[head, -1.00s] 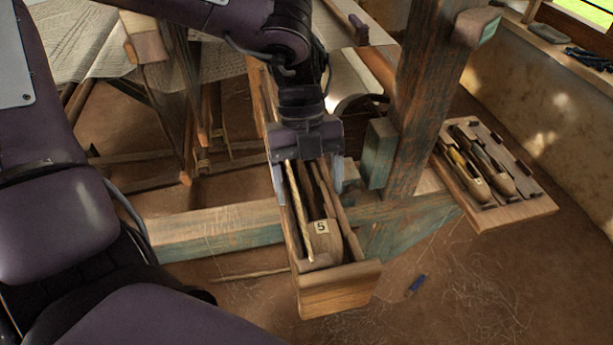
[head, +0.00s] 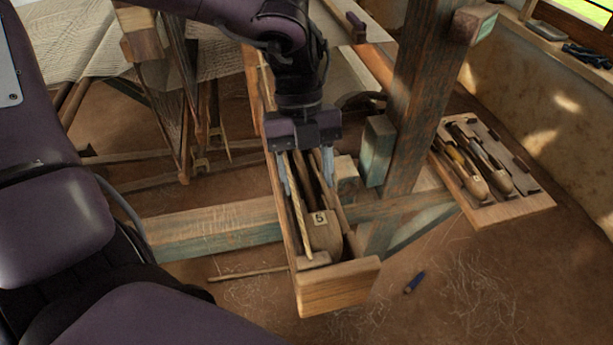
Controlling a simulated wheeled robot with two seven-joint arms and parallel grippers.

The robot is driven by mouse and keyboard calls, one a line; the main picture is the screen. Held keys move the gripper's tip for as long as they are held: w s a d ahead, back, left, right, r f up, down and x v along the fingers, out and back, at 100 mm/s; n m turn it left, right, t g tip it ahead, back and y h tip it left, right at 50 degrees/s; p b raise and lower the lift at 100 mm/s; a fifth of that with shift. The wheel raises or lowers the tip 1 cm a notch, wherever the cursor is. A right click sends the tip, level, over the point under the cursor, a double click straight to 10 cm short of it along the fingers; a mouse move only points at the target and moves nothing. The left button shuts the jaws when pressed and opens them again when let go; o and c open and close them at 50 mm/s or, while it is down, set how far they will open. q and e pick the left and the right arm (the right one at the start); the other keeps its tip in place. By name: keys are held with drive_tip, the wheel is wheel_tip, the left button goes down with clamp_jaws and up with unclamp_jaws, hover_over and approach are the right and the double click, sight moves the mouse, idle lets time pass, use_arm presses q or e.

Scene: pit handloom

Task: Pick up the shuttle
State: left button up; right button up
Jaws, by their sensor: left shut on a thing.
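The wooden shuttle (head: 325,230), marked with a 5, lies lengthwise in a long narrow wooden box (head: 338,287) on the loom. Its rounded near end shows between the box's side walls. My left gripper (head: 306,178) points down over the box from above, with one pale finger on each side of the shuttle's farther part. It is shut on the shuttle. The exact contact is partly hidden by the gripper body and the box walls. My right gripper is not in view.
A green-worn post (head: 410,110) and a small block (head: 378,150) stand close to the right of the gripper. A wooden tray (head: 510,210) with other shuttles (head: 470,180) is farther right.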

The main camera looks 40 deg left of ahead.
use_arm(q)
wheel_tip(320, 180, up, 17)
drive_tip(key=p, duration=0.2)
drive_tip(key=shift+f, duration=0.15)
idle(0.4)
